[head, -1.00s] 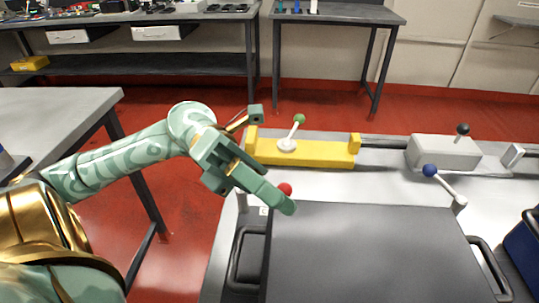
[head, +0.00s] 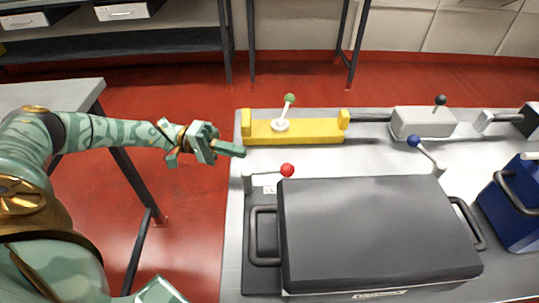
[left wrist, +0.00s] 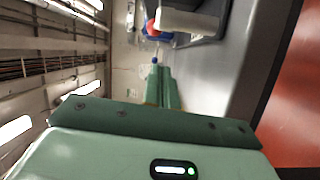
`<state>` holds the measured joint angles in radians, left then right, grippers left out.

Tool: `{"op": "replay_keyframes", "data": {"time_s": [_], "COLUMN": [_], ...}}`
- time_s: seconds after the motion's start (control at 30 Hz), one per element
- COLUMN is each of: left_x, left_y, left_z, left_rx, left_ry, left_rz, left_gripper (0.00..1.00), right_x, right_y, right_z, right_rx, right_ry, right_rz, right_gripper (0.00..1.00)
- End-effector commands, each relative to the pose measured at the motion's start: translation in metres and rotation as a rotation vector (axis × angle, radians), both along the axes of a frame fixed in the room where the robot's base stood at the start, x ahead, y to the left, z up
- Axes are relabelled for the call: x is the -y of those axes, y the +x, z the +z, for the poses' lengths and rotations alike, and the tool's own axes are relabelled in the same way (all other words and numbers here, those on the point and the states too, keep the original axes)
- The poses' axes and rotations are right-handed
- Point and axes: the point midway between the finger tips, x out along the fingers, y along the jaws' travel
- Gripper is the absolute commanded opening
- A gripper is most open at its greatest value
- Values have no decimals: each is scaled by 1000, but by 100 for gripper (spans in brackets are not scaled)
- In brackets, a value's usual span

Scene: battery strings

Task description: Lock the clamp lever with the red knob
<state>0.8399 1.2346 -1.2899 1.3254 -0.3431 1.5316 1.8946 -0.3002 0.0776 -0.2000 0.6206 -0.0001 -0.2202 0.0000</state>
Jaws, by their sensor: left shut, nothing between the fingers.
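The clamp lever with the red knob (head: 287,170) stands at the left back corner of the black case (head: 375,228). Its arm runs roughly level from a short grey post (head: 248,181) rightward to the knob, near the case's back edge. My left gripper (head: 238,150) is shut and empty, up and left of the red knob and apart from it, by the bench's left edge. In the left wrist view its closed fingers (left wrist: 163,88) point at the scene, with a small blue ball (left wrist: 154,60) beyond the tips. My right gripper is not in view.
A yellow fixture (head: 300,132) with a green-knobbed lever (head: 290,99) and a grey block (head: 423,122) with a black knob stand behind. A blue case (head: 512,205) is at right. Red floor lies left of the bench.

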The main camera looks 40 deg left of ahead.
Motion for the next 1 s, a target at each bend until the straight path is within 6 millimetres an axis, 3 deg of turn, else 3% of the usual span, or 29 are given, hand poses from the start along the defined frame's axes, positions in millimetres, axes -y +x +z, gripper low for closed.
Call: {"op": "replay_keyframes", "data": {"time_s": [0.1, 0.23, 0.37, 0.7, 1.0], "left_x": [0, 4, 18, 76, 97], "left_y": [1, 1, 5, 21, 27], "left_z": [4, 5, 6, 8, 9], "left_rx": [-194, -280, -285, -283, -283], "left_ry": [-77, -103, -105, -105, -103], "left_rz": [-6, -13, -16, -15, -14], "left_gripper": [0, 0, 0, 0, 0], "right_x": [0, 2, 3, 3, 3], "right_y": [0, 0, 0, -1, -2], "right_z": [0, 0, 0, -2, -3], "right_rx": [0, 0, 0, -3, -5], "right_ry": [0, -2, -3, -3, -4], "right_rz": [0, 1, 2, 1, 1], "right_gripper": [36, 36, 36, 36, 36]}}
